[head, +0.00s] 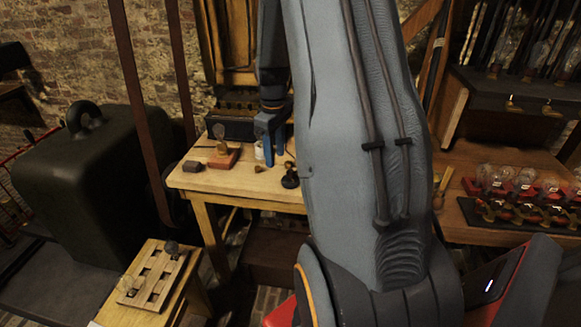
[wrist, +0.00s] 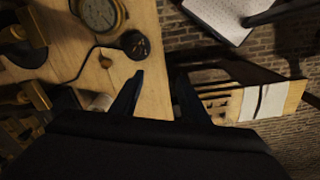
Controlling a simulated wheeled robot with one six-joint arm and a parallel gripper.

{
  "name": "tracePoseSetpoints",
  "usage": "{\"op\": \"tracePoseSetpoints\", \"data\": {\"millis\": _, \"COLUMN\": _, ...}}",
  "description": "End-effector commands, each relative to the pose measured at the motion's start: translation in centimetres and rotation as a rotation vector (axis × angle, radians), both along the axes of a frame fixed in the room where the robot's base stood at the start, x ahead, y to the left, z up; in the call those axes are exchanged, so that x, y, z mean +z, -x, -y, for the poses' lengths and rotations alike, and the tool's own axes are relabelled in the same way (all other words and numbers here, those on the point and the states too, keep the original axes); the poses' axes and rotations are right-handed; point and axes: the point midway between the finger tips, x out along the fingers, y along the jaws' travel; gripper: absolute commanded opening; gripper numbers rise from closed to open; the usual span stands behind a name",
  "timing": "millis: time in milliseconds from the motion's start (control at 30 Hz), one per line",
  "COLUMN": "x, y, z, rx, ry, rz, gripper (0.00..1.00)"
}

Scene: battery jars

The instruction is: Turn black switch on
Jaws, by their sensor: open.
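A small round black piece that looks like the black switch (head: 290,179) sits near the right end of the wooden table's top, partly beside my arm. In the wrist view the round black piece (wrist: 135,43) lies near the table edge, with a dark wire running from it. Whether it is on or off is too small to tell. My gripper (wrist: 160,80) is open and empty, with the black piece beyond its left finger and apart from it. In the head view my gripper (head: 267,142) hangs over the table's back part, left of the black piece.
The wooden table (head: 240,184) also holds a dark block (head: 193,166), a red-based piece (head: 224,158) and a small brass knob (head: 259,169). A round brass gauge (wrist: 98,14) shows in the wrist view. A bench with a slatted board (head: 150,283) stands front left.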

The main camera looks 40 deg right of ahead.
Motion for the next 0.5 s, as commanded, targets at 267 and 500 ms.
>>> {"op": "tracePoseSetpoints", "data": {"millis": 267, "x": -1.9, "y": -0.4, "z": 6.6, "rx": 0.084, "ry": -0.009, "rz": -0.02, "gripper": 0.41}}
{"op": "tracePoseSetpoints", "data": {"millis": 500, "x": -4.6, "y": -0.2, "z": 6.6, "rx": 0.089, "ry": -0.011, "rz": -0.023, "gripper": 0.41}}
